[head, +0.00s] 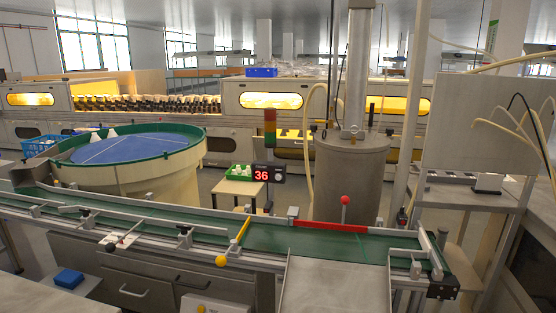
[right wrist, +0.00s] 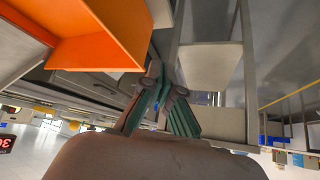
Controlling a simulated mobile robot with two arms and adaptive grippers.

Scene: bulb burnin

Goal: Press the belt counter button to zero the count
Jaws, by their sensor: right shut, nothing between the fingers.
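The belt counter (head: 268,173) is a dark box on a post behind the green belt (head: 290,240). Its red digits read 36. Part of a red-digit display (right wrist: 6,144) also shows upside down at the left edge of the right wrist view. I cannot make out a button on the counter at this size. My right gripper (right wrist: 165,80) shows in the right wrist view with its fingers together and nothing between them. It is apart from the counter display there. Neither gripper shows in the head view.
A large blue-topped round bowl (head: 140,150) stands left behind the belt. A red-knobbed lever (head: 345,201) and a yellow bar with ball (head: 221,261) stand at the belt. A pale box with a yellow button (head: 201,308) is at the bottom. An orange bin (right wrist: 105,40) is near my right gripper.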

